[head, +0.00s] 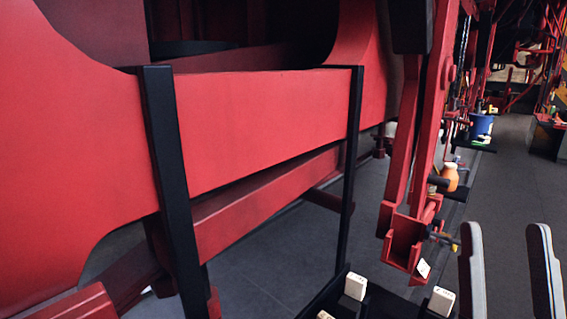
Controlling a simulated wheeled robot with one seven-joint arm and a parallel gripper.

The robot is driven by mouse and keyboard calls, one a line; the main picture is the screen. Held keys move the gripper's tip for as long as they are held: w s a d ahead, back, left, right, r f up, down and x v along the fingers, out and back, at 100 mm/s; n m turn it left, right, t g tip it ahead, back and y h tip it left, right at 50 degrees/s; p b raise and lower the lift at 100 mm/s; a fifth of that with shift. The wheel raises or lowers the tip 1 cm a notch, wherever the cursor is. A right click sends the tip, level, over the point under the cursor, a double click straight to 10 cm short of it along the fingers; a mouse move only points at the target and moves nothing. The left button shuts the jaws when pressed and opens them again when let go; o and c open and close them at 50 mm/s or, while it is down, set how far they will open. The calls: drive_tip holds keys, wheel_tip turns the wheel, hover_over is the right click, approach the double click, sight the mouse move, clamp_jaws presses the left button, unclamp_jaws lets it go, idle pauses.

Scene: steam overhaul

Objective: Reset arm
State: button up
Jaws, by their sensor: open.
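My gripper (505,232) shows at the lower right in the head view as two grey, dark-edged fingers pointing up. The fingers are wide apart and nothing is between them. Dark floor shows through the gap. The rest of my arm is outside the picture.
Large red machine frames (250,115) with black uprights (172,170) fill the left. A red bracket (404,243) hangs left of my gripper. Below it, a black tray (392,303) has small white blocks (355,286). A blue bucket (481,125) and orange bottle (450,177) stand farther back. Floor (510,185) beyond is clear.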

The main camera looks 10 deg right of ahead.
wheel_tip(320, 180, down, 12)
drive_tip(key=s+a+m+g+y, duration=0.1)
drive_tip(key=s+a+g, duration=0.1)
drive_tip(key=g, duration=0.3)
drive_tip(key=s+a+f+n+g+y, duration=0.2)
drive_tip(key=s+a+f+g+y, duration=0.1)
drive_tip(key=s+f, duration=0.6)
drive_tip(key=s+a+f+n+g+y, duration=0.2)
drive_tip(key=s+a+f+g+y, duration=0.2)
drive_tip(key=s+f, duration=0.5)
wheel_tip(320, 180, down, 2)
drive_tip(key=shift+s+f+g+y, duration=0.2)
drive_tip(key=shift+s+g+y, duration=0.1)
drive_tip(key=shift+s+y, duration=0.1)
